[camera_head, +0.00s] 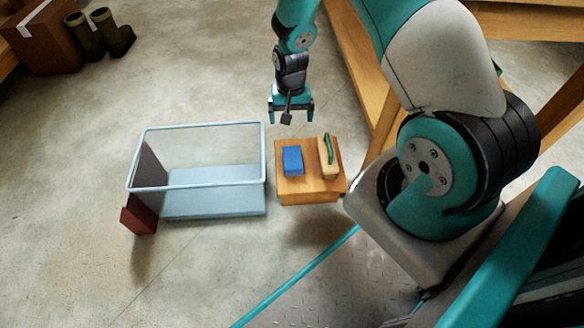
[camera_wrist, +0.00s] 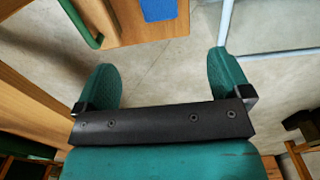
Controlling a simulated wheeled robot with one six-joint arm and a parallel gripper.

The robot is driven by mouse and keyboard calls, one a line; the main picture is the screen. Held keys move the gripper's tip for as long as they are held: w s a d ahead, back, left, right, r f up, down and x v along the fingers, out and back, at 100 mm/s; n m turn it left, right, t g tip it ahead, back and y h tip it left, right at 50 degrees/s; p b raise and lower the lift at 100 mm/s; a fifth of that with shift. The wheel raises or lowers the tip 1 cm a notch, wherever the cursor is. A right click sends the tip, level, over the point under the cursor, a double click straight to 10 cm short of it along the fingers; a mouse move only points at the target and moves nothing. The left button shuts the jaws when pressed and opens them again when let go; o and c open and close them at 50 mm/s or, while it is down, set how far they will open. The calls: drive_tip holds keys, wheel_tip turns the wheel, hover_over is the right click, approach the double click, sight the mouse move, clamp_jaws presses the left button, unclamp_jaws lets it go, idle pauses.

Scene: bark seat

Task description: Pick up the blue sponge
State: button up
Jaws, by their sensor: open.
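The blue sponge (camera_head: 293,160) lies on a small wooden stool (camera_head: 310,196), on the left part of its top. In the wrist view the sponge (camera_wrist: 159,9) shows at the top edge, partly cut off, on the stool top (camera_wrist: 132,30). My gripper (camera_head: 290,117) is open and empty, above and behind the stool in the head view, apart from the sponge. In the wrist view its two green fingers are spread (camera_wrist: 165,80), with only floor between them.
A wooden brush with a green handle (camera_head: 328,157) lies right of the sponge on the stool. A clear bin with a pale blue rim (camera_head: 195,126) stands left of the stool, with a dark red block (camera_head: 138,217) beside it. Wooden furniture (camera_head: 352,60) stands at right. Boots (camera_head: 103,36) stand far left.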

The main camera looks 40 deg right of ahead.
sight(291, 151)
wheel_tip(291, 151, down, 11)
drive_tip(key=b, duration=0.6)
drive_tip(key=shift+f, duration=0.15)
wheel_tip(291, 151, down, 5)
drive_tip(key=b, duration=0.4)
drive_tip(key=shift+s+f, duration=0.1)
drive_tip(key=shift+s, duration=0.05)
drive_tip(key=c, duration=1)
drive_tip(key=shift+r, duration=0.25)
